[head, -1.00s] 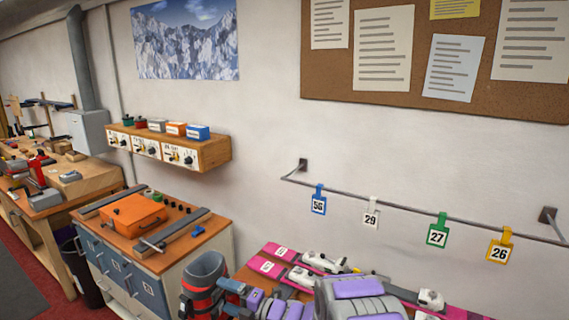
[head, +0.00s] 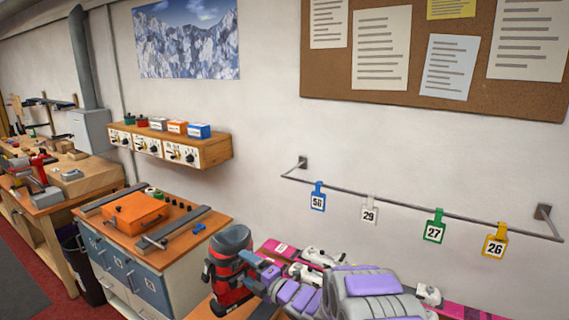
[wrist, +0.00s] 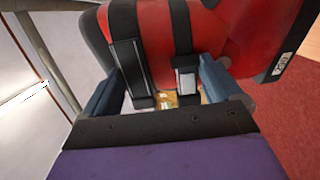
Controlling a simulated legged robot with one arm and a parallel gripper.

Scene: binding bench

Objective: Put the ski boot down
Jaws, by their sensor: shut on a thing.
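The ski boot (head: 230,268) is red and black with a dark grey open cuff. It stands about upright over the left end of the wooden bench (head: 204,309) in the head view. My gripper (head: 258,266) comes from the right and is shut on the boot's side. In the wrist view the boot's red shell (wrist: 155,50) and black straps lie between the two blue fingers of my gripper (wrist: 170,88). Whether the boot's sole touches the bench I cannot tell.
Pink skis (head: 283,250) with white bindings lie on the bench, partly behind my arm. A cabinet (head: 135,270) with an orange box (head: 136,212) stands to the left. A rail (head: 400,206) with numbered tags hangs on the wall above.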

